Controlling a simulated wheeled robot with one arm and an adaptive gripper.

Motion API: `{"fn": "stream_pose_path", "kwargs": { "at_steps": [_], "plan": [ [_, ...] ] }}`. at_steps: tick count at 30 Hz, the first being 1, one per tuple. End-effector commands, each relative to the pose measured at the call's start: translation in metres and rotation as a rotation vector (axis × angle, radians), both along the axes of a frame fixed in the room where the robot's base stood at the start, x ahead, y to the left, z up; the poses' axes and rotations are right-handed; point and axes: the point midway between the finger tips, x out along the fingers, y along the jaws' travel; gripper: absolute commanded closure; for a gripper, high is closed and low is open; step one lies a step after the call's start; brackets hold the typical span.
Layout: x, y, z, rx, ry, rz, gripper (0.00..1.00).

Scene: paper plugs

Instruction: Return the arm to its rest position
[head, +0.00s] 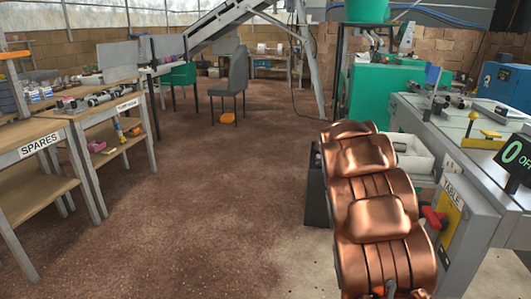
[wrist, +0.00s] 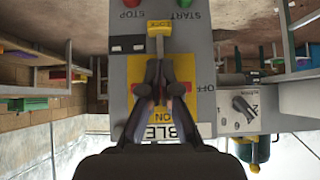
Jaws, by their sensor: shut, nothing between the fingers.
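My gripper (wrist: 160,68) shows in the wrist view, its dark fingers converging, shut and empty. It is in front of a grey control panel (wrist: 118,75) that appears upside down. Behind the fingers are a yellow plate with ON and OFF marks (wrist: 136,70) and a red switch handle (wrist: 195,88), partly hidden. Whether the fingers touch the panel I cannot tell. In the head view my copper arm (head: 375,215) rises at lower right and my gripper does not show.
In the head view, a red handle (head: 434,217) is on the grey cabinet labelled TABLE (head: 478,235), right of my arm. A white bin (head: 410,155) and a green machine (head: 375,95) stand behind. A bench labelled SPARES (head: 40,145) is left. The brown floor (head: 215,190) between is open.

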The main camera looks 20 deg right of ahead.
Motion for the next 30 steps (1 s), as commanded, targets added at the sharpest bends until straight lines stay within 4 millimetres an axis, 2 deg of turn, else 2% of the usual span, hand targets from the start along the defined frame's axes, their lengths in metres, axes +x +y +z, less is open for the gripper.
{"fn": "stream_pose_path", "kwargs": {
  "at_steps": [4,8,20,30],
  "plan": [
    [-0.001,0.006,0.001,0.016,0.01,0.019,1.0],
    [-0.006,0.034,0.003,0.092,0.057,0.103,1.0],
    [-0.046,0.174,0.002,0.478,0.262,0.606,1.0],
    [-0.103,0.291,-0.009,0.774,0.412,1.128,1.0]
  ]
}}
